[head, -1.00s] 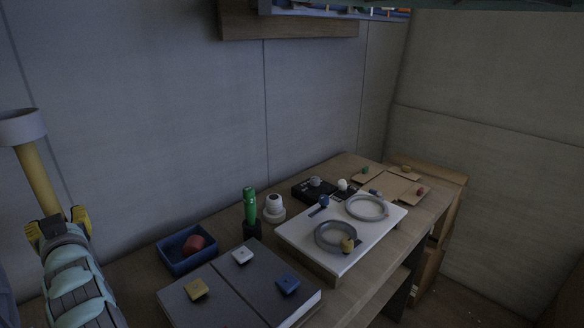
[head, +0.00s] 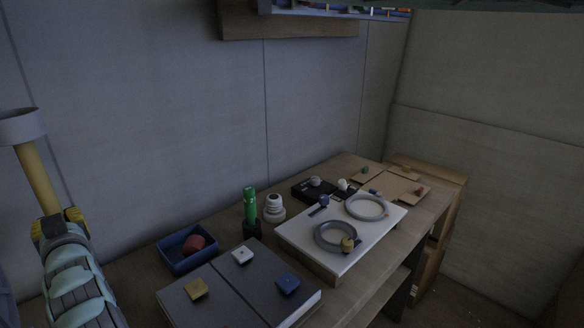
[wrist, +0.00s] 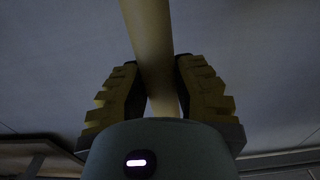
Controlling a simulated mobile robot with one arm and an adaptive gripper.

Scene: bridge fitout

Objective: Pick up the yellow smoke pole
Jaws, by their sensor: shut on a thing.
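The yellow smoke pole (head: 37,178) stands nearly upright at the left of the head view, tilted slightly, with a wide pale grey cup-shaped head (head: 20,127) at its top. My gripper (head: 60,226) is shut on the pole's lower part, and the pole rises above the fingers. In the wrist view the pole (wrist: 148,40) runs up between the two ridged yellow-and-black fingers (wrist: 163,92), one on each side of it. The pole's lower end is hidden behind my gripper and arm.
The wooden desk (head: 343,290) lies to the right. It holds a blue tray (head: 172,262) with a red piece, a green cylinder (head: 249,203), a white object (head: 274,209), a grey binder (head: 215,302) and a white board (head: 290,240) with two rings. A wall stands behind.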

